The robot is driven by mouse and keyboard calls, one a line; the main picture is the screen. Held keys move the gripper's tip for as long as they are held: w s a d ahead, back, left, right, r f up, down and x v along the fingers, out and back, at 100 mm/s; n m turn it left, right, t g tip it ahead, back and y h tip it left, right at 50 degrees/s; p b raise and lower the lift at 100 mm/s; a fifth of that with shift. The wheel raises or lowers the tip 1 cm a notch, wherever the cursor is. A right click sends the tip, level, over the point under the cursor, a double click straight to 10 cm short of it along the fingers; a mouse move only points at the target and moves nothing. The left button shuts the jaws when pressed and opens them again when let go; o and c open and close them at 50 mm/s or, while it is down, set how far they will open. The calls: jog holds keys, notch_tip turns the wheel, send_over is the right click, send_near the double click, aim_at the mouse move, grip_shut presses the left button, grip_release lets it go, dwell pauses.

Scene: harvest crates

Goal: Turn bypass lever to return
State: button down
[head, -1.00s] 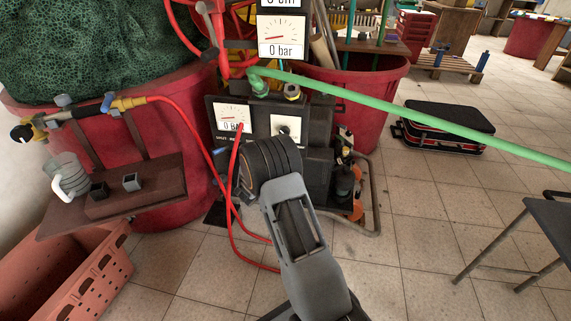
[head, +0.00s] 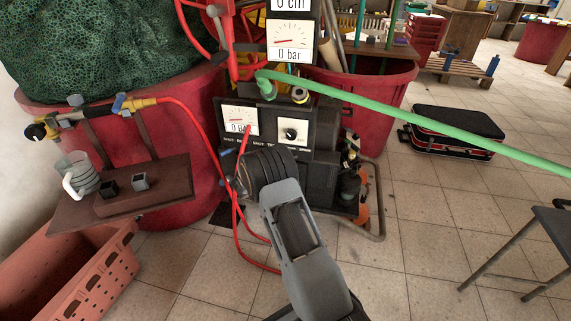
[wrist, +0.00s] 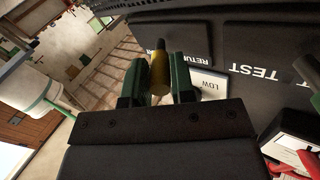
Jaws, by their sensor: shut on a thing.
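In the wrist view my gripper (wrist: 158,84) has its two green fingers shut on a yellow lever handle (wrist: 159,72), which I take to be the bypass lever. The handle stands between the fingers, beside a black panel (wrist: 215,45) with RETURN, TEST and LOW labels. The handle is near the RETURN label's end of the panel. In the head view the black pump unit (head: 325,140) has a 0 BAR gauge (head: 238,120) and a black knob on a white plate (head: 291,132). My arm hides the gripper and the lever there.
A green hose (head: 400,114) runs right from the unit, and a red hose (head: 195,115) loops on its left. A brown shelf (head: 165,182) with a jug (head: 75,173) is at left, above a salmon crate (head: 80,270). A black case (head: 455,122) lies at right.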

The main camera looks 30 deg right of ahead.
jog(key=c, duration=1)
grip_release()
jog(key=shift+d, duration=0.1)
jog(key=shift+o, duration=0.2)
jog(key=s+a+p, duration=0.2)
jog(key=a+p, duration=0.2)
jog(key=a, duration=0.9)
jog(key=shift+s+a, duration=0.2)
jog(key=shift+a, duration=0.15)
